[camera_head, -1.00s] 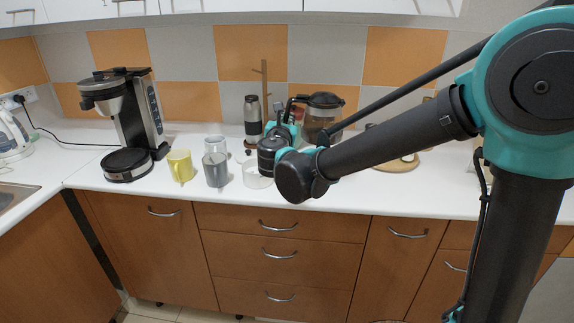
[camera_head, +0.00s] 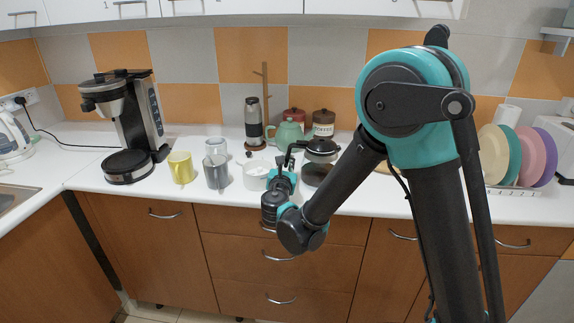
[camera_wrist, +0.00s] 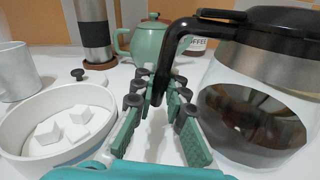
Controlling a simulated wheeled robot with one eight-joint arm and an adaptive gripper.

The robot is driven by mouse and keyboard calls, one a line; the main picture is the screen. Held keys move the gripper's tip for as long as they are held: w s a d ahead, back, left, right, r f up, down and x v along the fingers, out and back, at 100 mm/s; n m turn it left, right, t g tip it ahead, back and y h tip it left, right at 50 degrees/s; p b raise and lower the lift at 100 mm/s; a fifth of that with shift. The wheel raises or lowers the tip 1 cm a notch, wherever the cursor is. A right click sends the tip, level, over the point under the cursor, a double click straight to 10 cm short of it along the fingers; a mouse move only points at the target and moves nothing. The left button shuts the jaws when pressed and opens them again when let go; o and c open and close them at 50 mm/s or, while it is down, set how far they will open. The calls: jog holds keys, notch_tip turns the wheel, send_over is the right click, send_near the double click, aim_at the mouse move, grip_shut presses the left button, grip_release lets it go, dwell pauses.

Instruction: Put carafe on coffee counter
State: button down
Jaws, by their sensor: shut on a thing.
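The carafe (camera_head: 317,174) is glass with dark coffee inside, a black lid and a black handle. In the head view it is just right of my gripper (camera_head: 282,182), near the counter's front edge. In the wrist view the carafe (camera_wrist: 245,115) fills the right side, upright. My gripper (camera_wrist: 160,92) is shut on its handle (camera_wrist: 167,55), which comes down between the green fingers. Whether its base touches the counter I cannot tell; my arm hides part of it. The white counter (camera_head: 88,178) runs along the wall.
A coffee machine (camera_head: 137,115) stands at the left. A yellow mug (camera_head: 181,168), a grey cup (camera_head: 216,172) and a white bowl of sugar cubes (camera_wrist: 15,140) stand left of my gripper. A green teapot (camera_head: 290,133), a flask (camera_head: 253,120) and canisters (camera_head: 323,123) stand behind. Plates (camera_head: 520,155) stand at right.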

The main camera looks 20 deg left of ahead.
jog(key=shift+f, duration=0.65)
jog(key=c, duration=1.6)
grip_release()
jog(key=shift+o, duration=0.2)
jog(key=v, duration=1.2)
jog(key=shift+d, duration=0.1)
